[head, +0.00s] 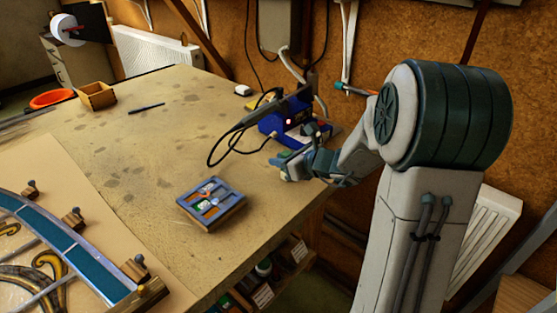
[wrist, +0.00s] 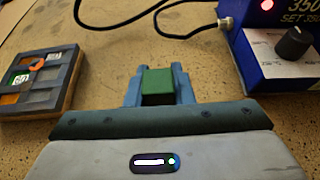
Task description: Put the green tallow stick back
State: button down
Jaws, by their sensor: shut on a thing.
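A green tallow stick (wrist: 158,87) is between the blue fingers of my gripper (wrist: 158,92), which is shut on it; the wrist view shows its green end. In the head view my gripper (head: 288,168) is over the table's right edge area, in front of the soldering station, and the stick is too small to make out there. A blue-grey compartment tray (head: 232,210) lies on the table to the left of my gripper; it also shows at the left of the wrist view (wrist: 62,93). Small orange, white and green pieces are in some of its compartments.
A blue soldering station (head: 270,124) with a cable and iron stands just behind my gripper. A leaded panel (head: 75,248) lies at the left front. A wooden box (head: 97,96) and a dark pen (head: 146,107) lie farther back. Table between tray and gripper is clear.

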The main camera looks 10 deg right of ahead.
jog(key=c, duration=1.3)
grip_release()
jog(key=shift+f, duration=0.1)
jog(key=shift+o, duration=0.2)
